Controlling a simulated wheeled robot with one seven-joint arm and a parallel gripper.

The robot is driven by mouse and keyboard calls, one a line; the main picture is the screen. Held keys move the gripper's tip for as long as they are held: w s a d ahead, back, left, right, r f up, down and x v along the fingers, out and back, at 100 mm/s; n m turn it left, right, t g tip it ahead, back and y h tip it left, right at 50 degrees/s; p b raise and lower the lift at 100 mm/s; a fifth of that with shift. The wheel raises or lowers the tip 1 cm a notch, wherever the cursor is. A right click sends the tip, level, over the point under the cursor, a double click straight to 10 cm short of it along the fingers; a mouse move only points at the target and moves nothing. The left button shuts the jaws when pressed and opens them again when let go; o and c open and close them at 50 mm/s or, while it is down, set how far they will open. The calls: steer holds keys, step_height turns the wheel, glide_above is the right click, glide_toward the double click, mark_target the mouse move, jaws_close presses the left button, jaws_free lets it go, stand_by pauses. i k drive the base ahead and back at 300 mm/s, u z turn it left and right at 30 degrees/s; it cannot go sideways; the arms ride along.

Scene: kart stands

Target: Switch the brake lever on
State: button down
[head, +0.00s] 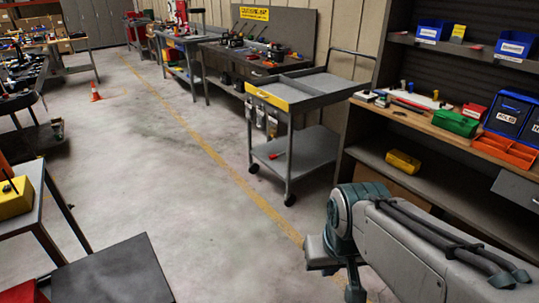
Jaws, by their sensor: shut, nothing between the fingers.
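I cannot make out a brake lever for certain. At the left edge a yellow box (13,199) sits on a grey stand (40,185), with a thin dark rod rising from it. The picture does not show whether this rod is the brake lever or which way it is set. My arm reaches in from the lower right, with its teal joint near the bottom of the picture.
A grey cart (300,150) with a yellow edge stands at centre right. A workbench (440,125) with bins is on the right. A dark flat top (110,272) is at lower left. An orange cone (96,92) stands farther back. The middle floor is clear.

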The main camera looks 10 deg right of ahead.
mark_target(272, 157)
steer(key=z, duration=0.4)
steer(key=i, duration=0.85)
steer(key=z, duration=0.35)
steer(key=i, duration=1.2)
steer(key=u, duration=1.05)
steer(key=i, duration=0.8)
steer(key=u, duration=0.65)
